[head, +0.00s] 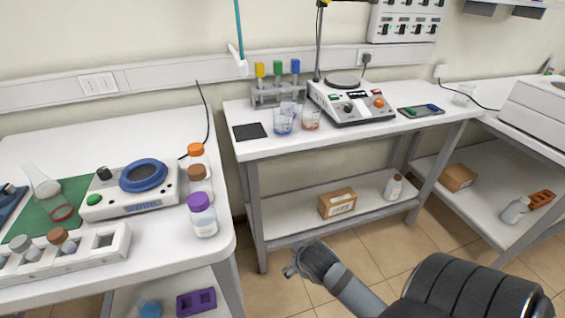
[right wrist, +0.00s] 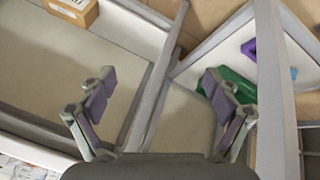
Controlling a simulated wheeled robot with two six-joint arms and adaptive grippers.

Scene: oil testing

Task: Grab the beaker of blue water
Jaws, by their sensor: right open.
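The beaker of blue water (head: 283,125) stands near the front edge of the middle bench in the head view. A second beaker with orange-red contents (head: 311,120) stands close to its right. My right gripper (head: 291,271) is low in front of the middle bench, below and well apart from the beaker. In the right wrist view my right gripper (right wrist: 158,82) has its two fingers spread wide with nothing between them. No beaker can be made out in that view. My left gripper is not in view.
A black pad (head: 249,132) lies left of the blue beaker. A rack with coloured-topped items (head: 278,96) stands behind it, and a hotplate stirrer (head: 350,101) to the right. A bottle with a purple cap (head: 202,216) stands at the left bench's edge. A cardboard box (head: 337,204) sits on the lower shelf.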

